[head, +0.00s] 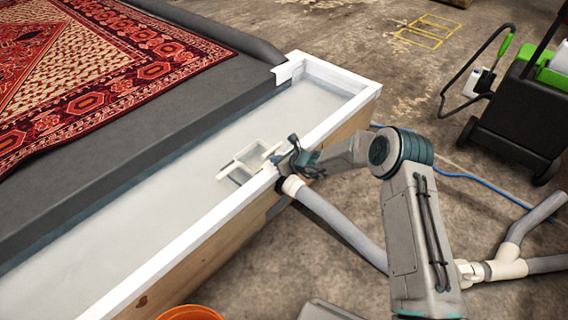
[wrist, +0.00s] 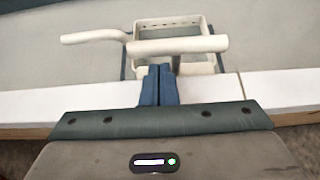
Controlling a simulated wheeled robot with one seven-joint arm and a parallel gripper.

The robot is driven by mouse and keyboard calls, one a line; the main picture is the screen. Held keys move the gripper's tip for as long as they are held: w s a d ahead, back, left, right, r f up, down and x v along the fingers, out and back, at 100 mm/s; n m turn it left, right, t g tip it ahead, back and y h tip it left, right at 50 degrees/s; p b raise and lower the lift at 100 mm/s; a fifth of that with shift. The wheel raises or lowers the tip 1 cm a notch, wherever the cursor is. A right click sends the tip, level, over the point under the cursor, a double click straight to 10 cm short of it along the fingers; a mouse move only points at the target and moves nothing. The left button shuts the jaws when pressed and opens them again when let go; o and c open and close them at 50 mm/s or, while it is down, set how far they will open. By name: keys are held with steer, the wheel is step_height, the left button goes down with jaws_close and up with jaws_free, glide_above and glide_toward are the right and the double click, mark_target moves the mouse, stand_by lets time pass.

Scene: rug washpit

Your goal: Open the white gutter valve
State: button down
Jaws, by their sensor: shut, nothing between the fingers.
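The white gutter valve shows in the wrist view as a thick horizontal white bar (wrist: 180,46) with a thinner bent white lever (wrist: 90,37) running off its left end. In the head view the white valve parts (head: 232,170) sit at the gutter's near wall, partly hidden by my gripper (head: 276,160). In the wrist view my gripper (wrist: 156,70) has its blue fingers closed together with nothing between them. The fingertips are just below the white bar in the picture. I cannot tell whether they touch it.
A square white open frame (wrist: 140,29) sits in the gutter behind the bar. The white gutter rim (head: 190,240) runs along the wooden side. A patterned red rug (head: 90,60) lies beyond. A grey pipe (head: 340,222), an orange bucket (head: 190,313) and a black-green machine (head: 525,110) stand nearby.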

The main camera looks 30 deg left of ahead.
mark_target(274, 148)
steer(key=shift+w+a+f, duration=0.15)
steer(key=shift+a+f, duration=0.2)
steer(key=shift+a, duration=0.15)
step_height(274, 148, up, 6)
steer(key=shift+f+p, duration=0.2)
steer(key=shift+p, duration=0.75)
steer(key=p+v, duration=0.1)
steer(key=v, duration=0.9)
